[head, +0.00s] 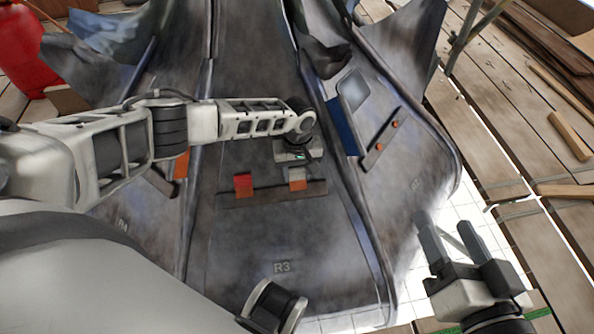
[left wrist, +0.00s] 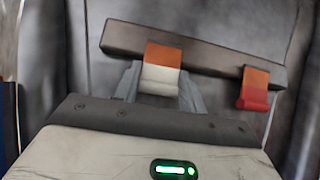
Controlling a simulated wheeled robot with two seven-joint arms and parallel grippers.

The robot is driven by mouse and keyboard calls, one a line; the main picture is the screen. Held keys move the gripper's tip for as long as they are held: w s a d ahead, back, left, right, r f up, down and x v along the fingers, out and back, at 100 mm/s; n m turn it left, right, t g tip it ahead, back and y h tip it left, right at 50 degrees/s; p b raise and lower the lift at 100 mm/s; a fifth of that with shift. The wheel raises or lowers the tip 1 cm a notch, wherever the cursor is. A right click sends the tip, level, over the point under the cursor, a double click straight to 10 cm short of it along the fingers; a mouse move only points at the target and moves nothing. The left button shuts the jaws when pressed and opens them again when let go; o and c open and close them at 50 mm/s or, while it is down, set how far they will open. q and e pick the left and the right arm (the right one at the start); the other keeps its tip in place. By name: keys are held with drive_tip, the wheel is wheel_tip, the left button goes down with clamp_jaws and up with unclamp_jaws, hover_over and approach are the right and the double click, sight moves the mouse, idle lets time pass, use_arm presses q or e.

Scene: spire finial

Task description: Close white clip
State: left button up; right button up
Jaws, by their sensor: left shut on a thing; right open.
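The white clip (head: 296,174), with an orange part against the dark bar (head: 265,197), is on the middle grey panel. In the left wrist view the white clip (left wrist: 160,80) hangs off the bar (left wrist: 200,58) between the two grey fingers of my left gripper (left wrist: 160,90). My left gripper (head: 297,166) is shut on this clip; its fingertips are partly hidden in the head view. The red clip (head: 243,184) sits beside it on the same bar, and also shows in the left wrist view (left wrist: 253,90). My right gripper (head: 452,238) is open and empty.
A second bar with small orange clips (head: 381,137) is on the right panel, beside a blue strip (head: 341,126). An orange piece (head: 181,163) shows on the left panel. A red cylinder (head: 27,50) stands far left. Wooden planks (head: 510,150) surround the spire.

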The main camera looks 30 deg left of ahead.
use_arm(q)
drive_tip(key=shift+w+r, duration=0.2)
drive_tip(key=shift+w, duration=0.45)
drive_tip(key=shift+s+f+g+h, duration=0.25)
drive_tip(key=shift+s+g+h, duration=0.1)
drive_tip(key=shift+g+h, duration=0.05)
drive_tip(key=o, duration=1)
drive_tip(key=shift+s+f, duration=0.1)
drive_tip(key=shift+a, duration=0.1)
